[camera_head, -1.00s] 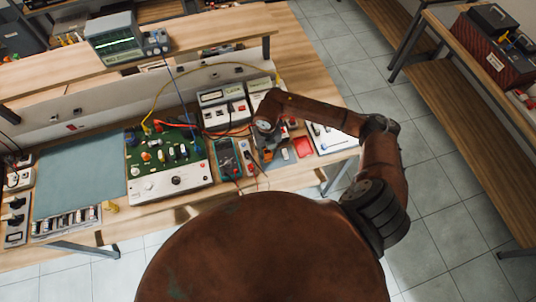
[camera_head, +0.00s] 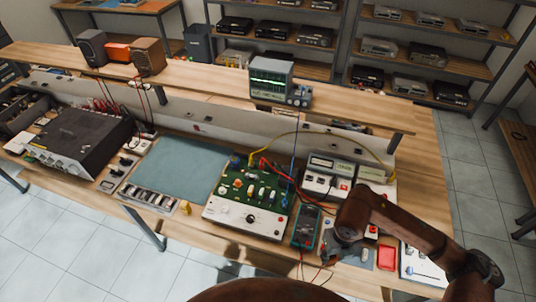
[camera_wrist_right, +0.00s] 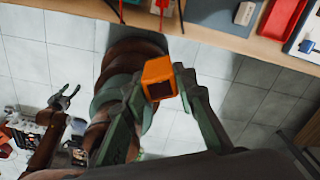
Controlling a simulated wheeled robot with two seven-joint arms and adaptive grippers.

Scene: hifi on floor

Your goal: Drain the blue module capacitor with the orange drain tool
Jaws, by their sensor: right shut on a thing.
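My right gripper (camera_wrist_right: 158,82) is shut on the orange drain tool (camera_wrist_right: 158,70) in the right wrist view. The floor lies behind it, with the bench edge above. In the head view my right arm bends over the bench's front right, and the gripper (camera_head: 326,262) is mostly hidden below the wrist. A green circuit board (camera_head: 228,204) with several upright components sits mid-bench. Small dark blue parts (camera_head: 236,160) show at its back left; I cannot tell which is the blue module capacitor. My left gripper (camera_wrist_right: 64,98) is open and empty at the left of the wrist view.
A multimeter (camera_head: 306,228) stands right of the board, with red and black leads nearby. A red tray (camera_head: 387,258) lies at the front right. A blue-grey mat (camera_head: 180,170) is bare left of the board. An oscilloscope (camera_head: 271,80) stands on the shelf.

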